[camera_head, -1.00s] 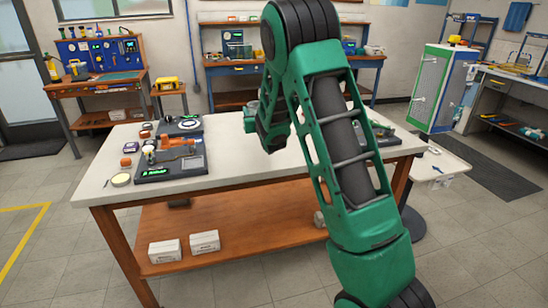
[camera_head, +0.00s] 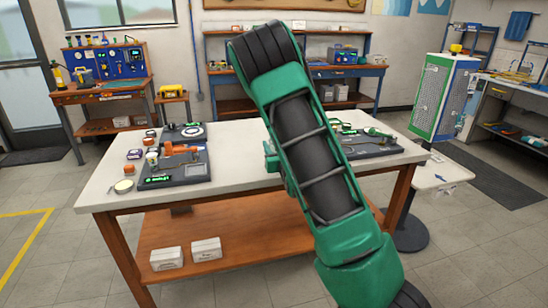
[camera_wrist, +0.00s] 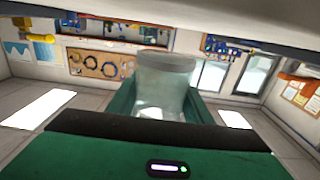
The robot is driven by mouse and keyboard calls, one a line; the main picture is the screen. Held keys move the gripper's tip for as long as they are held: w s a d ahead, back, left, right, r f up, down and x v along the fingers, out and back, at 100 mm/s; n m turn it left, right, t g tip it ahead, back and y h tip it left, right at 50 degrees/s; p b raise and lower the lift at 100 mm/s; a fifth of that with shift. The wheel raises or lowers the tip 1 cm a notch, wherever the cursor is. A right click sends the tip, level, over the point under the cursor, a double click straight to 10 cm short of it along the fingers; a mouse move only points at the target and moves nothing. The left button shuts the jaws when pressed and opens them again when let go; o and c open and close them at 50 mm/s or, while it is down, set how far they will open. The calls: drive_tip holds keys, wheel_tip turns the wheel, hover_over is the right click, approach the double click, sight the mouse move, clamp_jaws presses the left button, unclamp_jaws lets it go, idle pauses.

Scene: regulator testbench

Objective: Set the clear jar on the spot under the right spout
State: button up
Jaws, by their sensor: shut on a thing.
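In the head view my green arm crosses the white-topped table (camera_head: 240,178) and hides most of the gripper and the jar. A dark bench unit (camera_head: 368,143) with a small lit display sits on the table's right part, partly behind my arm. I cannot make out the right spout or the spot under it.
A dark unit with an orange device (camera_head: 178,160) stands on the table's left part, with small jars and boxes beside it. Two white boxes (camera_head: 206,250) lie on the lower shelf. A green-framed panel (camera_head: 440,98) stands behind right. The table's front middle is clear.

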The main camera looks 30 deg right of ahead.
drive_tip(key=shift+f, duration=0.25)
drive_tip(key=shift+f, duration=1.65)
drive_tip(key=shift+d, duration=0.1)
drive_tip(key=o, duration=1.1)
